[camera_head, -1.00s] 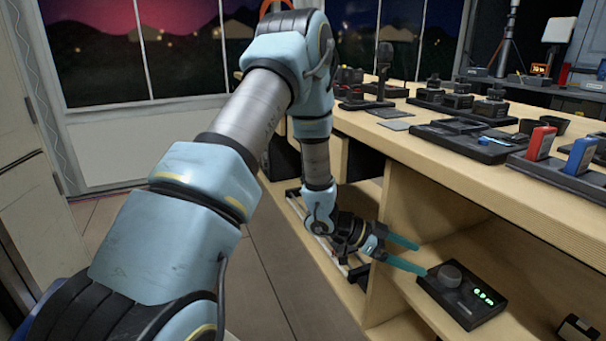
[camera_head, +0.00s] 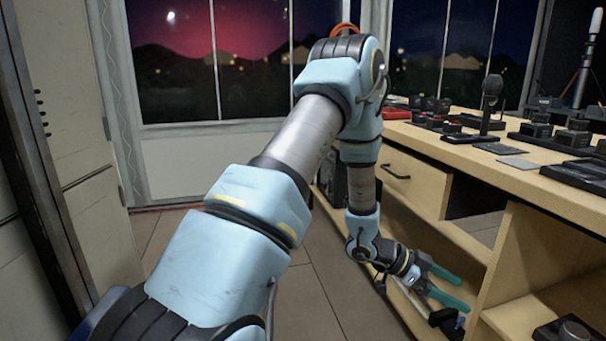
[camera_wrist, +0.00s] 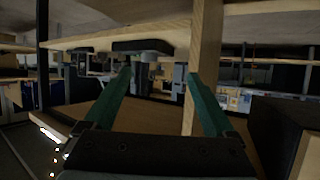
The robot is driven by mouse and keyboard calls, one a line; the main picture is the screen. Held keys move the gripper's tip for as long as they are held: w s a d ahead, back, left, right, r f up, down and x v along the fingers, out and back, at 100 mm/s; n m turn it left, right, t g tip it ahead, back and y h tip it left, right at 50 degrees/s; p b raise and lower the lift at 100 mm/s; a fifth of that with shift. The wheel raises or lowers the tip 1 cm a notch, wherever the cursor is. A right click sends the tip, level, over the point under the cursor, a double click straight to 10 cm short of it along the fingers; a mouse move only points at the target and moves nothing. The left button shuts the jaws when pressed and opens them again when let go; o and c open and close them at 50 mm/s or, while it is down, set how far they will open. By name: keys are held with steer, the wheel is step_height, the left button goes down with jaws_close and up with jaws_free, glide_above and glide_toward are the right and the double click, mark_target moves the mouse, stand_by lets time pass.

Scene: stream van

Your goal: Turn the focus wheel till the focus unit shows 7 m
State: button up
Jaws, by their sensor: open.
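The focus unit (camera_head: 546,334) is a black box on the lower shelf at the bottom right of the head view, cut off by the picture's edge. The top of its round dark wheel (camera_head: 574,329) shows; its display is out of frame. My gripper (camera_head: 460,290) is left of the unit, apart from it, in front of the cabinet's open shelves. Its two teal fingers are spread and empty. In the wrist view my gripper (camera_wrist: 160,77) also shows open with nothing between the fingertips. I cannot make out the focus unit in the wrist view.
A wooden cabinet (camera_head: 520,255) with open compartments stands at right, its upright panel between my gripper and the unit. Its top (camera_head: 470,140) carries several black devices. A drawer handle (camera_head: 396,172) juts out nearby. Tiled floor (camera_head: 330,300) left of the cabinet is free.

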steer(key=w+a+r+n+t+y, duration=0.3)
steer(key=w+a+n+t+y, duration=0.15)
steer(key=w+a, duration=0.4)
steer(key=w+a+r+n+t+y, duration=0.35)
steer(key=w+a+n, duration=0.2)
steer(key=a, duration=0.55)
steer(key=s+a+r+n+y, duration=0.1)
steer(key=a+r+n+y, duration=0.15)
steer(key=a, duration=0.75)
steer(key=s+a+r+n+g+y, duration=0.25)
steer(key=s+a+n, duration=0.65)
steer(key=s, duration=0.5)
step_height(320, 180, up, 20)
steer(key=m+p, duration=0.1)
steer(key=p, duration=1.9)
steer(key=shift+w+a+r+h, duration=0.2)
steer(key=shift+a+r+h, duration=0.1)
steer(key=shift+a, duration=0.15)
steer(key=shift+f+m+g, duration=0.1)
steer(key=shift+m+g, duration=0.15)
